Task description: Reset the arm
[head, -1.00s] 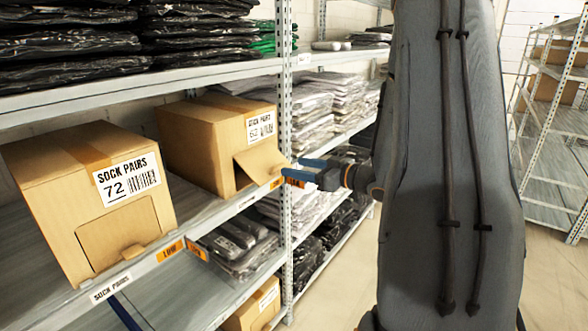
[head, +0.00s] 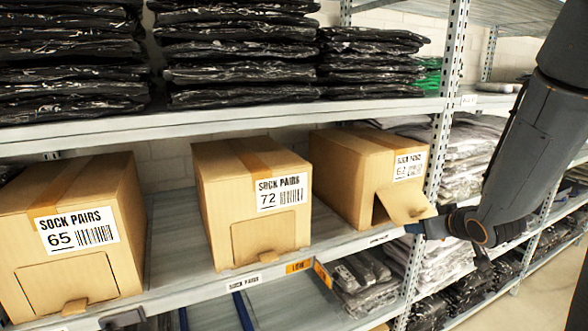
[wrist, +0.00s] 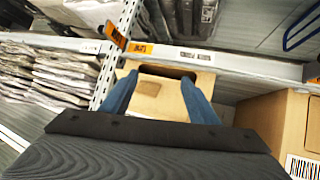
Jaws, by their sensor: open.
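My gripper (head: 418,228) is at the right in the head view, beside the lowered front flap (head: 402,205) of the rightmost sock carton (head: 350,170). Only a small blue part of its fingers shows there. In the wrist view my gripper (wrist: 158,80) has two blue fingers spread apart. The flap (wrist: 150,88) and the carton's dark opening (wrist: 168,70) lie between and beyond them. Nothing is seen gripped, and I cannot tell whether a finger touches the flap.
Cartons marked 72 (head: 250,225) and 65 (head: 75,255) stand on the same shelf (head: 200,290), left of my gripper. A steel upright (head: 440,130) stands close by. Black bagged garments (head: 240,60) fill the shelf above. Open floor (head: 545,290) shows at lower right.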

